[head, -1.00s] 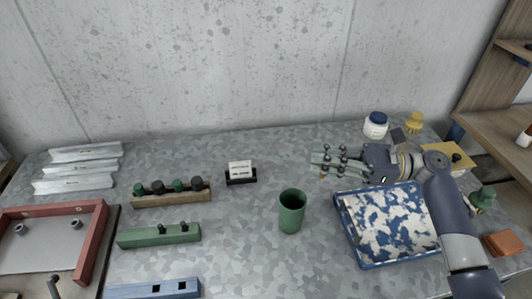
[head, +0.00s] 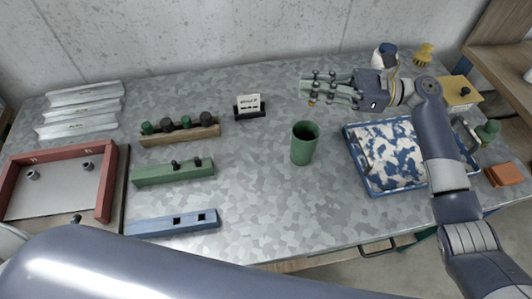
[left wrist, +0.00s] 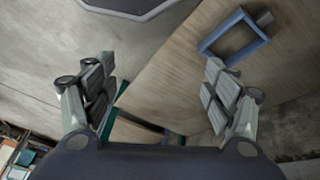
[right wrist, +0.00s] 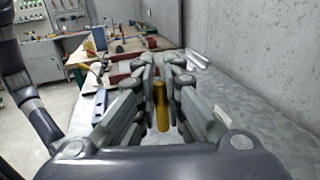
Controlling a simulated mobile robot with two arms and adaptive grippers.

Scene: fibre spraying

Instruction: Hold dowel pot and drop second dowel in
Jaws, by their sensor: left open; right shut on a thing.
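The green dowel pot (head: 304,145) stands upright on the grey table, its dark mouth open upward. My right gripper (head: 312,90) is above and behind the pot, its fingers pointing left. In the right wrist view a yellow-brown dowel (right wrist: 162,105) stands between the closed fingers; in the head view only a small orange tip shows below them. Whether another dowel lies in the pot cannot be seen. My left gripper (left wrist: 158,95) is open and empty in the left wrist view, facing a wooden surface and the floor.
A blue tray with white patches (head: 358,175) is right of the pot. A small sign (head: 249,106) stands behind left. A wooden rack (head: 180,135), green block (head: 172,172), blue block (head: 170,222) and red-framed tray (head: 108,185) fill the left. The table around the pot is clear.

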